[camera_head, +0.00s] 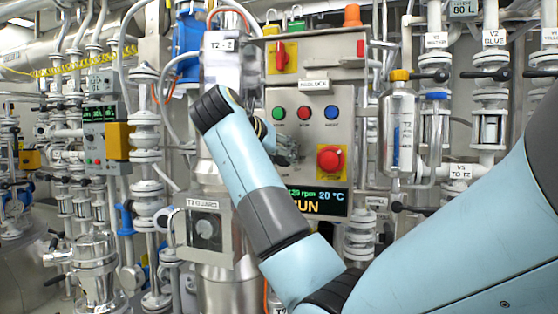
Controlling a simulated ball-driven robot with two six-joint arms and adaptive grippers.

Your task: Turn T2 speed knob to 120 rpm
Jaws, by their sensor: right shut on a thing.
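The T2 control panel (345,108) is a grey box in the middle of the head view. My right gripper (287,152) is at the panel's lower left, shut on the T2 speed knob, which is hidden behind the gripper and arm. The display (322,202) below shows green digits before "rpm", with the first part covered by my arm and the rest too small to read surely. It also shows "20 °C" and large orange "RUN", partly covered. My left gripper is not in view.
A red emergency stop (330,158) on a yellow plate sits just right of my right gripper. Green (279,113), red (304,113) and blue (331,113) buttons are above it. A red-handled switch (281,56) is higher up.

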